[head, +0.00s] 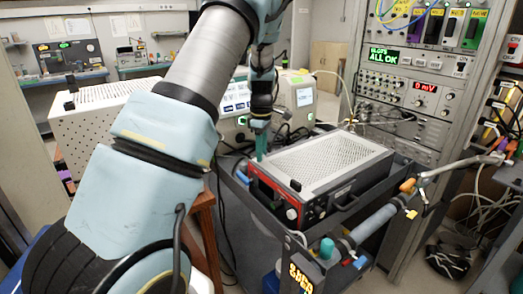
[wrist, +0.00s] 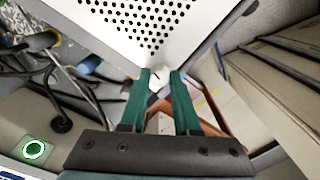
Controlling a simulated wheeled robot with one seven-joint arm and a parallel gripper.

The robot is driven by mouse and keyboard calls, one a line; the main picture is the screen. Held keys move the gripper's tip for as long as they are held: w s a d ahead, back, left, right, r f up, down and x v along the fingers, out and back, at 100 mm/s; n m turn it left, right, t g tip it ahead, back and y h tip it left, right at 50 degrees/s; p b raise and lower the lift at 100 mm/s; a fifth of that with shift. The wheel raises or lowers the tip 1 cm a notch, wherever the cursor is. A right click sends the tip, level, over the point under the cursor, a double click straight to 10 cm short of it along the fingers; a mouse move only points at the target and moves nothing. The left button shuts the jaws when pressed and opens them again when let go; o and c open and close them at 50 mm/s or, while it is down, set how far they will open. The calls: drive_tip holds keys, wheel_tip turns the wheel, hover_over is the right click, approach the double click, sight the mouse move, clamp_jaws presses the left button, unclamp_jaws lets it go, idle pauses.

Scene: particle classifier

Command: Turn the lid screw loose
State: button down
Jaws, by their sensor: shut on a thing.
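The classifier (head: 268,190) is a box with a red-edged front and a white perforated lid (head: 330,160), standing on the dark cart. My gripper (head: 259,156) points down at the left corner of the lid. In the wrist view its two green fingers (wrist: 160,74) are closed around a small pale piece (wrist: 157,77) at the corner of the lid (wrist: 150,25). This appears to be the lid screw; the fingers hide most of it. A black knob (head: 295,185) stands on the lid's front edge and another (head: 351,125) at its far edge.
A white perforated instrument (head: 95,120) stands to the left, behind my arm. An instrument rack (head: 415,125) rises at the back right. The cart's corner carries a blue-green capped post (head: 327,248). Cables (wrist: 60,90) hang beside the lid in the wrist view.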

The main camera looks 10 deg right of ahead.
drive_tip(key=shift+n, duration=0.4)
drive_tip(key=c, duration=0.6)
unclamp_jaws()
wheel_tip(320, 180, up, 11)
drive_tip(key=b, duration=0.2)
drive_tip(key=shift+f+b, duration=0.1)
drive_tip(key=shift+b, duration=0.25)
